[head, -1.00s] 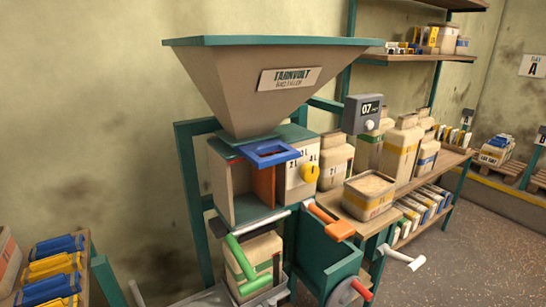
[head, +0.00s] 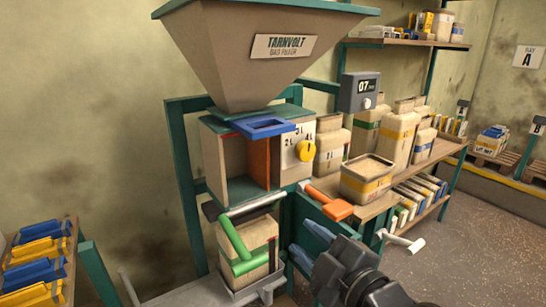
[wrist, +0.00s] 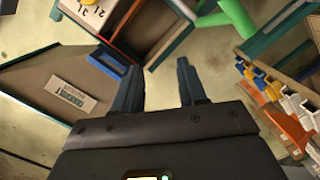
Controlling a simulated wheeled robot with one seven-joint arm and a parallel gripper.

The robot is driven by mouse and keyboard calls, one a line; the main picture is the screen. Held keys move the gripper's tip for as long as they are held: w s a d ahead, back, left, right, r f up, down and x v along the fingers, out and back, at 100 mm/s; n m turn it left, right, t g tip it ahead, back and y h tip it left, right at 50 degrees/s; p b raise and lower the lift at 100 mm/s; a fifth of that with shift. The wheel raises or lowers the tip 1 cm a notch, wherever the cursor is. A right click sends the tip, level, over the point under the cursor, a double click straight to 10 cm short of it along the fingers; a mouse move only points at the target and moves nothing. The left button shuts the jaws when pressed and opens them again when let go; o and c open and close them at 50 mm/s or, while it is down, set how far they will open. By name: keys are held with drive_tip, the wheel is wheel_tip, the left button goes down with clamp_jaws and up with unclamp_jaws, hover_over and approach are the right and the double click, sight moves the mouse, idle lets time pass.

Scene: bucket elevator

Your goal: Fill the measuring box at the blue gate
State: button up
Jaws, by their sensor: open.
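The blue gate (head: 265,127) is a flat blue loop handle sticking out under the hopper (head: 262,60). It also shows in the wrist view (wrist: 105,70), left of my fingers. Below it is the open-fronted measuring box (head: 232,163), with an orange-brown inner panel (head: 259,160). No grain shows in the visible part of the box. A panel with a yellow knob (head: 306,150) is on its right. My gripper (head: 304,246) is open and empty, below and right of the gate and apart from it. Its fingers also show in the wrist view (wrist: 158,82).
A green handle (head: 235,240) and a paper bag (head: 254,246) are below the box. An orange handle (head: 330,203) and white crank (head: 402,241) stick out at right. A shelf bench (head: 448,150) holds containers and an open grain tub (head: 367,180).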

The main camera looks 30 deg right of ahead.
drive_tip(key=w+d+r+n+b, duration=0.2)
drive_tip(key=w+d+r+n, duration=0.15)
drive_tip(key=w+r, duration=0.3)
drive_tip(key=n+t+y, duration=0.1)
drive_tip(key=n, duration=0.4)
approach(275, 133)
drive_tip(key=w, duration=0.3)
drive_tip(key=shift+w+d, duration=0.1)
drive_tip(key=shift+w, duration=3.85)
clamp_jaws()
drive_tip(key=shift+s+f, duration=0.1)
